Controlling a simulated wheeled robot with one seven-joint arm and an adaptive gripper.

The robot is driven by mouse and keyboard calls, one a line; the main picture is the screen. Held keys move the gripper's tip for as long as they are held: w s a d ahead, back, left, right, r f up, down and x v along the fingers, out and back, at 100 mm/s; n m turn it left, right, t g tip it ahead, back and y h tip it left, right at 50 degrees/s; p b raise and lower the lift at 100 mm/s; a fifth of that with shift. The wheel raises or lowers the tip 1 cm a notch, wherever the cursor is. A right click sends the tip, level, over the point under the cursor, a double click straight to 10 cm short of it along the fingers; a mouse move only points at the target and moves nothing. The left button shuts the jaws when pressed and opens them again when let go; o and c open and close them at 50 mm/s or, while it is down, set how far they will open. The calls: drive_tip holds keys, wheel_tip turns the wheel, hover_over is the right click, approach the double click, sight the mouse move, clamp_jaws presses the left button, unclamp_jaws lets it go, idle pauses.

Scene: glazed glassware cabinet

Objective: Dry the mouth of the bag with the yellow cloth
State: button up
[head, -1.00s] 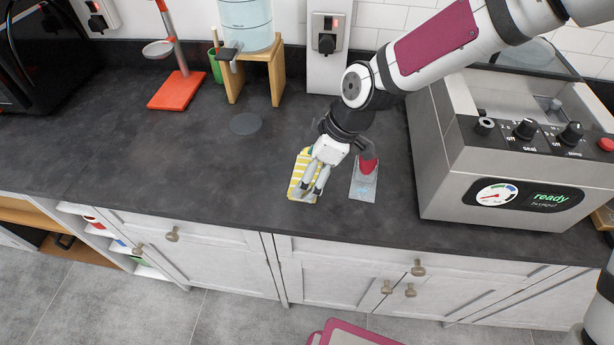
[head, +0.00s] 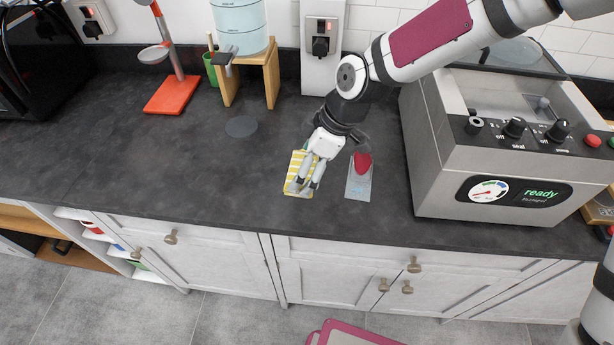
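The yellow-and-white striped cloth (head: 295,167) lies flat on the dark worktop. My gripper (head: 302,187) points down over it, its fingertips at the cloth's lower part. Whether the fingers hold any of the cloth cannot be made out. The bag (head: 357,188), a clear-grey flat pouch with something red (head: 362,162) at its upper end, lies just to the right of the cloth. The bag's mouth is not clearly distinguishable, and part of the bag's top is close behind my gripper's wrist.
A vacuum sealer (head: 500,150) reading "ready" stands on the right. A wooden stand (head: 262,75) with a blue-white vessel (head: 240,30) and a red-orange stand (head: 172,93) are at the back left. A grey disc (head: 241,126) lies on the worktop. The left worktop is clear.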

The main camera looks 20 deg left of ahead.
drive_tip(key=shift+d+f+b+x, duration=0.15)
drive_tip(key=shift+b+x, duration=0.4)
drive_tip(key=shift+x, duration=0.6)
drive_tip(key=shift+d+b+x, duration=0.2)
drive_tip(key=shift+b+x, duration=0.3)
drive_tip(key=shift+x, duration=0.65)
drive_tip(key=shift+d+f+b+x, duration=0.15)
drive_tip(key=shift+b+x, duration=0.4)
drive_tip(key=shift+x, duration=0.6)
drive_tip(key=shift+f, duration=0.4)
drive_tip(key=shift+d, duration=0.25)
drive_tip(key=shift+w+d, duration=0.15)
drive_tip(key=shift+d, duration=0.3)
drive_tip(key=shift+a, duration=0.2)
drive_tip(key=shift+s+a+f+b, duration=0.15)
drive_tip(key=shift+a+b, duration=0.1)
drive_tip(key=shift+a, duration=0.35)
drive_tip(key=shift+s+a+r+b, duration=0.1)
drive_tip(key=shift+a+b, duration=0.15)
drive_tip(key=shift+a, duration=0.3)
drive_tip(key=shift+d, duration=0.2)
